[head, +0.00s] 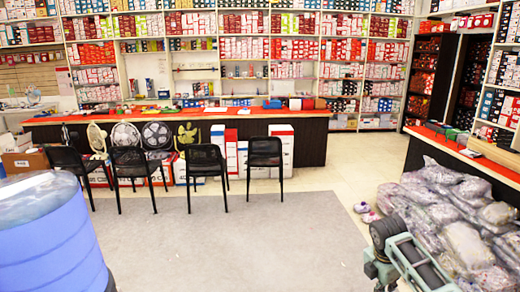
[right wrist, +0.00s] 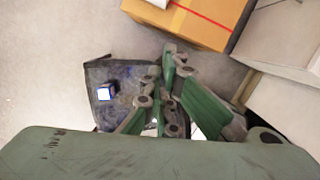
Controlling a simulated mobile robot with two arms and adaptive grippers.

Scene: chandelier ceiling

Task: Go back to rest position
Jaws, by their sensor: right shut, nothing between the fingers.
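My right gripper (right wrist: 163,72) shows in the right wrist view, with its green linked fingers drawn together and nothing between them. It is in front of a dark, flat, square thing on the floor, which it partly hides. In the head view, a grey-green part of my right arm enters at the lower right; its fingers cannot be made out there. My left arm and gripper are not in view.
A cardboard box (right wrist: 195,22) and a small cube (right wrist: 106,92) show in the wrist view. The head view has a blue barrel (head: 45,235), black chairs (head: 205,160), a long counter (head: 310,140) and plastic-wrapped bundles (head: 445,215). The middle floor is clear.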

